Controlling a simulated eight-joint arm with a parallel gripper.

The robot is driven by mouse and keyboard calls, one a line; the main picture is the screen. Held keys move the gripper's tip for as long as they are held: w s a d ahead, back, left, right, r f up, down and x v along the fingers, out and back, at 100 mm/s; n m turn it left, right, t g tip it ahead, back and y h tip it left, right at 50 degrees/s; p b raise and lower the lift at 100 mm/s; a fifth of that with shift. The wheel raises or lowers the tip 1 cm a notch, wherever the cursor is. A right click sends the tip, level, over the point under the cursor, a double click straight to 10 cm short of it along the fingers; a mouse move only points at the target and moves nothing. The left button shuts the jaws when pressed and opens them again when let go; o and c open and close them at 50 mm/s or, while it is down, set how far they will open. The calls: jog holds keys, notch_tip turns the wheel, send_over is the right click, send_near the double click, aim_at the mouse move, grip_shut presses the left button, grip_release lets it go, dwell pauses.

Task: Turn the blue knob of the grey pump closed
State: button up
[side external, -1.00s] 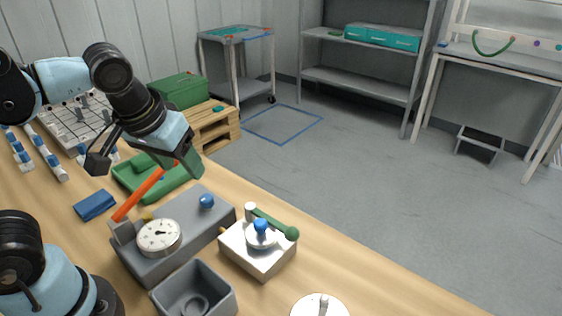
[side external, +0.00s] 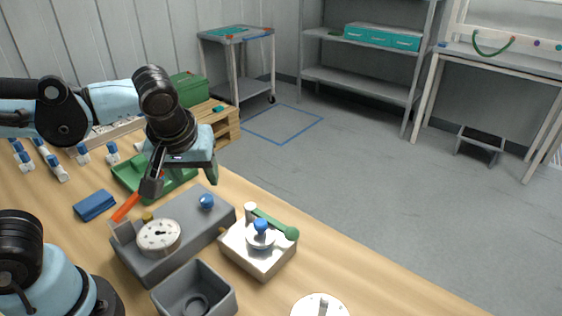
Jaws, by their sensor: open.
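The grey pump (side external: 182,228) is a grey block on the wooden table, with a round white gauge (side external: 158,236) on its front left and an orange-red lever (side external: 126,207) at its left end. Its blue knob (side external: 206,201) sits on top near the right end. My gripper (side external: 214,178) is above and just behind the knob, apart from it, pointing down and empty. The gripper partly covers the green tray and the upper part of the lever.
A white block with a blue-topped valve and green handle (side external: 262,240) stands right of the pump. A grey open box (side external: 195,294) is in front. A green tray (side external: 128,172) lies behind, a blue block (side external: 95,204) to the left.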

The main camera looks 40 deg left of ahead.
aim_at(206, 197)
jog(key=shift+x, duration=4.3)
jog(key=shift+c, duration=0.2)
jog(key=c, duration=1)
jog(key=shift+m, duration=0.8)
jog(key=o, duration=1)
jog(key=shift+o, duration=0.2)
jog(key=shift+r, duration=0.1)
